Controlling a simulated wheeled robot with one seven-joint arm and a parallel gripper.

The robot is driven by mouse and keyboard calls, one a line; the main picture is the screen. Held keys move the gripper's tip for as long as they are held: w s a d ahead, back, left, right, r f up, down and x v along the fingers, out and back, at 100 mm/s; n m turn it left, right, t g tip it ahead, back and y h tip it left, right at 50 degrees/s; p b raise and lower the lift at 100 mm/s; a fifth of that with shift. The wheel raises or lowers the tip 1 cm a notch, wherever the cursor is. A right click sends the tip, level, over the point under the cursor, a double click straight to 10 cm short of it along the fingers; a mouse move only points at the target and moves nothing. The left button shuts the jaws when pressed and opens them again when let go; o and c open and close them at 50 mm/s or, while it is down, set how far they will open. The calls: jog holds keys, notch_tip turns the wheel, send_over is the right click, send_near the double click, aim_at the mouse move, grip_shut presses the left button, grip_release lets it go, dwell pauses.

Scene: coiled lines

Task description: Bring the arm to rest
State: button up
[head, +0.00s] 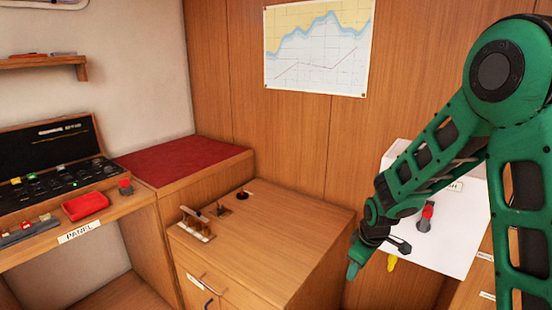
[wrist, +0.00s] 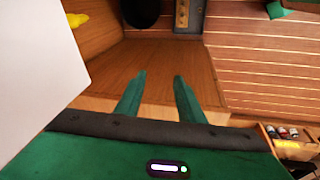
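My green arm (head: 440,150) reaches in from the right side of the head view, bent at the elbow and pointing down and left. My gripper (wrist: 159,76) is open in the wrist view, with two green fingers apart and nothing between them. In the head view a green fingertip (head: 354,270) hangs just right of the wooden cabinet, in front of the wood wall. The arm partly hides a white box behind it.
The white box (head: 455,245), with a red-topped grey item (head: 425,218), is close to my forearm. A yellow object (head: 391,262) shows below it. The wooden cabinet (head: 290,235) carries small fittings.

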jog(key=s+d+r+m+t, duration=0.1)
jog(key=s+d+r+m, duration=0.3)
jog(key=s+r, duration=0.45)
jog(key=s+d+r+m+t, duration=0.1)
jog(key=s+r+m, duration=0.4)
jog(key=s+r, duration=0.4)
jog(key=s+d+m+g, duration=0.2)
jog(key=s+d+m, duration=0.1)
jog(key=s+d, duration=0.3)
jog(key=s+d+f+m+g, duration=0.1)
jog(key=s+d+m+g, duration=0.2)
jog(key=s, duration=0.7)
jog(key=d, duration=0.2)
jog(key=shift+d, duration=0.35)
jog(key=shift+c, duration=0.5)
